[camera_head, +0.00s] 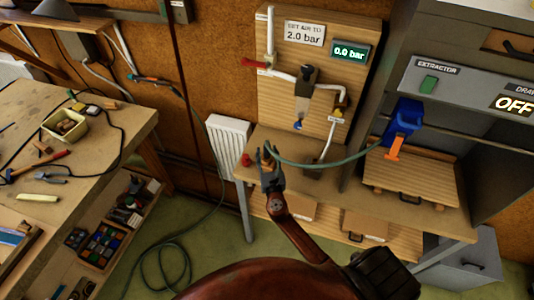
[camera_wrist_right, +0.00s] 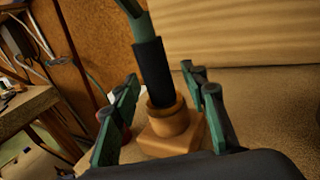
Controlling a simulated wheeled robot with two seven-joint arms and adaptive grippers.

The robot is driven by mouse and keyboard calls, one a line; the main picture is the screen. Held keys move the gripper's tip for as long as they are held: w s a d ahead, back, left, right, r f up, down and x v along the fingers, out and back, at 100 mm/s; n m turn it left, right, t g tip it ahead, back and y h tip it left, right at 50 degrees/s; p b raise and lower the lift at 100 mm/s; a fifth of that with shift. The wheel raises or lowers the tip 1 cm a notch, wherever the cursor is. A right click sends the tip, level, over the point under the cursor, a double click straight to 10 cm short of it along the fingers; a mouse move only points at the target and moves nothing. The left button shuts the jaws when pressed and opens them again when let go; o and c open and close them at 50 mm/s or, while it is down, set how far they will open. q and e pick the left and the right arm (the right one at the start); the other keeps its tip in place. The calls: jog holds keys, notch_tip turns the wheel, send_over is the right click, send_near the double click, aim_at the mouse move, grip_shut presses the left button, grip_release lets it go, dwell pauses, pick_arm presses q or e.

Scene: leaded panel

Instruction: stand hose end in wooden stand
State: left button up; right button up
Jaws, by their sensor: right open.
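The hose end, a black sleeve (camera_wrist_right: 154,72) on a green hose (camera_wrist_right: 130,8), stands nearly upright in the round collar of the small wooden stand (camera_wrist_right: 172,134) in the right wrist view. Its lower tip is hidden inside the collar. My right gripper (camera_wrist_right: 158,95) is open, its green fingers on either side of the hose end and stand, with gaps visible. In the head view my right gripper (camera_head: 267,164) is over the bench's left part and mostly hides the stand. The green hose (camera_head: 320,164) curves right from there toward a blue tool. My left gripper is not in view.
The blue tool (camera_head: 402,120) with an orange nozzle is at the right above a wooden board (camera_head: 420,175). A red knob (camera_head: 245,160) is just left of my gripper.

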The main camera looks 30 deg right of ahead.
jog(key=v, duration=1.2)
